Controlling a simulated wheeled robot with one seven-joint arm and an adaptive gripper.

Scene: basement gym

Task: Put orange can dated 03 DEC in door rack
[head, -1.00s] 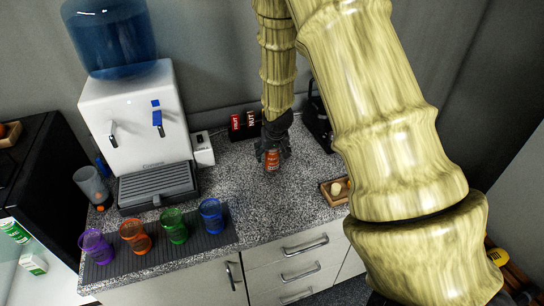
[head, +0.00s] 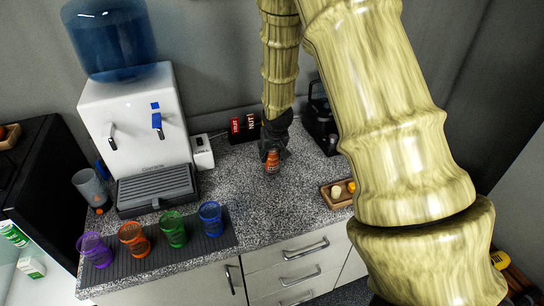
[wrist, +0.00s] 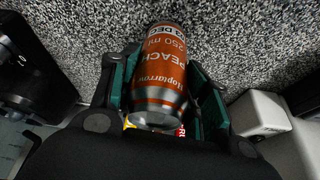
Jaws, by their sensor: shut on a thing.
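An orange can (wrist: 165,60) with the words PEACH and 250 ml and a partly visible date ending in DEC is between the fingers of my gripper (wrist: 163,80) in the wrist view. My gripper is shut on it. In the head view the orange can (head: 272,161) shows below my gripper (head: 272,151), over the speckled counter (head: 250,205) near its back. I cannot tell whether its base touches the counter. No door rack can be made out clearly; white surfaces with green-and-white cartons (head: 32,267) show at the lower left.
A water dispenser (head: 135,125) stands left of the can. Several coloured cups stand on a dark mat (head: 205,243) at the counter's front left. A wooden tray (head: 329,198) is at right. A black machine (head: 320,120) and red-and-black boxes (head: 236,127) stand behind.

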